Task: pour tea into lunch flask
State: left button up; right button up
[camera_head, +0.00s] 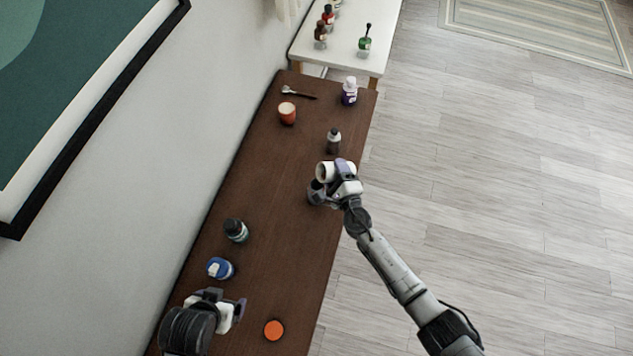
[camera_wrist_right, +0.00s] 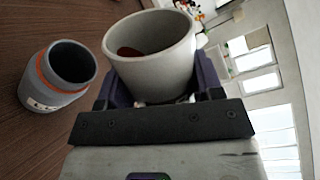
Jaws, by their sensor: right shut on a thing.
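My right gripper (camera_head: 335,172) is shut on a pale cup (camera_head: 322,171), high at the right edge of the brown table. In the right wrist view the cup (camera_wrist_right: 152,50) is tilted, with a little reddish-brown content inside. The lunch flask (camera_wrist_right: 57,77) is grey with an orange ring and an open, dark mouth. It stands beside the cup, apart from it in that view. In the head view the flask (camera_head: 314,194) is partly hidden by my right gripper. My left gripper (camera_head: 226,303) is over the near left of the table, fingers apart, with nothing seen between them.
An orange disc, perhaps a lid (camera_head: 274,330), lies near the front. A blue-and-white jar (camera_head: 220,268) and dark bottle (camera_head: 235,230) stand at left. A dark bottle (camera_head: 333,141), orange cup (camera_head: 287,113) and purple bottle (camera_head: 349,91) stand farther back. The table's middle is clear.

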jog(key=shift+f+n, duration=0.2)
jog(key=shift+n, duration=0.1)
jog(key=shift+a+f+n, duration=0.1)
jog(key=shift+f+n, duration=0.05)
jog(key=shift+n, duration=0.15)
dwell(0.4)
dwell(0.3)
jog(key=shift+r+n+p, duration=0.25)
jog(key=shift+n+p, duration=0.15)
jog(key=shift+p, duration=0.15)
jog(key=shift+a+r+n+p, duration=0.15)
jog(key=shift+n+p, duration=0.15)
jog(key=shift+p, duration=0.15)
dwell(0.4)
jog(key=shift+r+p, duration=0.1)
jog(key=shift+p, duration=0.2)
jog(key=shift+r+n+p, duration=0.15)
jog(key=shift+n+p, duration=0.3)
jog(key=shift+n, duration=0.05)
dwell(0.5)
jog(key=shift+s+a+r+n+h+p, duration=0.1)
jog(key=shift+a+n+h+p, duration=0.05)
jog(key=shift+n+h+p, duration=0.2)
dwell(0.3)
jog(key=shift+a+r+n+p, duration=0.1)
jog(key=shift+n+p, duration=0.15)
jog(key=shift+p, duration=0.2)
